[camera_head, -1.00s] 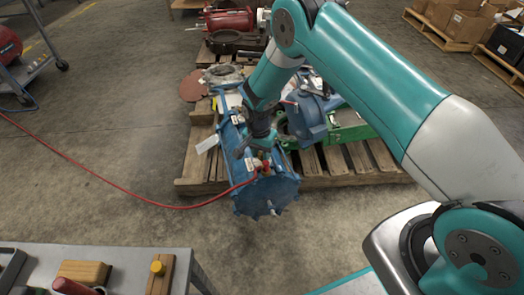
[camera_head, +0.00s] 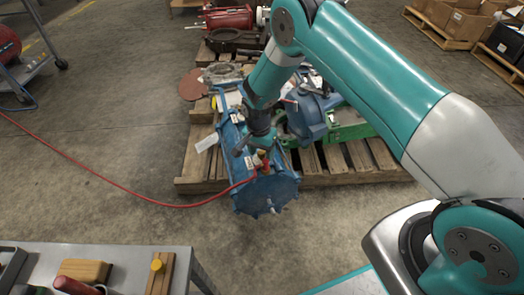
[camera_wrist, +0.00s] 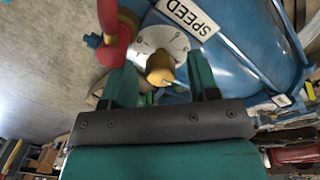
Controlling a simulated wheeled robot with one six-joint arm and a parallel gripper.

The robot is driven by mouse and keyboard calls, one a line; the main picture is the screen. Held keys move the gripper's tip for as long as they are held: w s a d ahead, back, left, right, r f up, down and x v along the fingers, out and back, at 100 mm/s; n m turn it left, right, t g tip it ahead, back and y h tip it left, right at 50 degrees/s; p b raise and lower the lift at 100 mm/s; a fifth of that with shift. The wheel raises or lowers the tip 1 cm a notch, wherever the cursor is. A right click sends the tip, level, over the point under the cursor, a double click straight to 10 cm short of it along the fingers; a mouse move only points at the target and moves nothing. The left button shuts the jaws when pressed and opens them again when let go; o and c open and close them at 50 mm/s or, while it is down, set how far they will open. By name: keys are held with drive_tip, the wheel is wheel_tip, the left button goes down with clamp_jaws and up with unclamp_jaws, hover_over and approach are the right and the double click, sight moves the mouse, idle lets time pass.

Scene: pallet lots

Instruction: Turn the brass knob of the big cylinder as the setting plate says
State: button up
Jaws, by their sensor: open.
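The big blue cylinder (camera_head: 238,163) lies on its side at the near left of the pallet. A white label (camera_wrist: 188,18) reading SPEED, tilted in the picture, is beside the dial. My gripper (camera_wrist: 161,75) is open, with one teal finger on each side of the knob; I cannot tell whether either touches it. In the head view my gripper (camera_head: 252,146) is over the cylinder's near end. No readable setting plate shows.
A red hose (camera_head: 178,206) runs across the floor to a red fitting (camera_wrist: 112,35) close beside the knob. A wooden pallet (camera_head: 340,165) carries other machine parts, including a green frame (camera_head: 352,131). A grey bench (camera_head: 130,262) stands at the near left.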

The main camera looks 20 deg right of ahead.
sight(261, 151)
wheel_tip(261, 151, up, 17)
drive_tip(key=a+p, duration=0.1)
drive_tip(key=p, duration=0.3)
drive_tip(key=shift+w+r, duration=0.2)
drive_tip(key=shift+w, duration=0.25)
drive_tip(key=f+n+b, duration=0.1)
drive_tip(key=f+n, duration=0.3)
drive_tip(key=f, duration=0.1)
drive_tip(key=f+n+b, duration=0.1)
drive_tip(key=f+n, duration=0.4)
drive_tip(key=f, duration=0.1)
drive_tip(key=s+d+f+n+b, duration=0.1)
drive_tip(key=f+n, duration=0.4)
drive_tip(key=f, duration=0.1)
drive_tip(key=shift+f+t+y, duration=0.1)
drive_tip(key=shift+t+y, duration=0.2)
drive_tip(key=shift+t, duration=0.1)
drive_tip(key=c, duration=0.9)
